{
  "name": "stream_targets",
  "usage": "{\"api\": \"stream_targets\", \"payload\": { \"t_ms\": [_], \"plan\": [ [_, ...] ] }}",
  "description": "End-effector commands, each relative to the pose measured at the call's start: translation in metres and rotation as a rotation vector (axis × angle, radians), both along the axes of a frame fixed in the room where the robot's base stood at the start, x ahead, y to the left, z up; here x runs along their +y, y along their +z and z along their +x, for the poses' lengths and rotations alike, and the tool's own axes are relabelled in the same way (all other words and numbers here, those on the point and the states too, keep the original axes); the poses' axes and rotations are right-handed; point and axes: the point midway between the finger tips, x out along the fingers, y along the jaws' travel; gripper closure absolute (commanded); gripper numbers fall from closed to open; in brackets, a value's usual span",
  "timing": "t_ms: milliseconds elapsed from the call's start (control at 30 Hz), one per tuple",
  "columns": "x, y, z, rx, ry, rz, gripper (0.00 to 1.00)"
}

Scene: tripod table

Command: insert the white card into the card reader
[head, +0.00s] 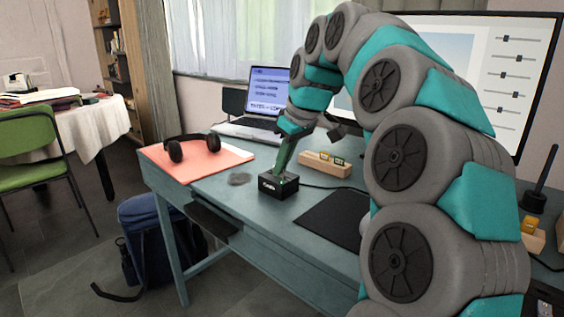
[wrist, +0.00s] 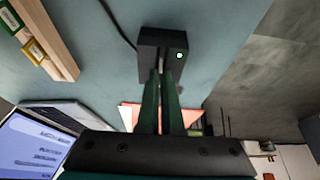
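The card reader (head: 276,194) is a small black box on the teal desk. In the wrist view the card reader (wrist: 176,42) lies just beyond my fingertips and has a white dot on its face. My gripper (head: 279,176) points down with its green fingertips right at the reader's top. In the wrist view the fingers of my gripper (wrist: 160,76) are close together with a narrow gap. I cannot make out a white card in either view; anything thin between the fingertips or in the reader is hidden by the fingers.
A wooden holder (head: 324,168) with green and yellow cards stands behind the reader, near the laptop (head: 262,103). Headphones (head: 187,147) rest on a pink folder (head: 213,158) at the left. A dark mat (head: 333,216) lies to the right of the reader.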

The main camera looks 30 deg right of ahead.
Motion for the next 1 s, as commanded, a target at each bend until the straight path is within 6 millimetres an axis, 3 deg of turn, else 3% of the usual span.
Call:
{"api": "stream_targets", "payload": {
  "t_ms": [33,333,667,1000],
  "plan": [
    [0.000,-0.001,0.000,0.000,0.000,0.000,0.95],
    [0.000,0.000,0.000,0.000,0.000,0.000,0.62],
    [0.000,0.003,-0.001,-0.001,0.000,-0.001,0.62],
    [-0.006,0.043,-0.016,-0.003,0.000,-0.001,0.62]
  ]
}}
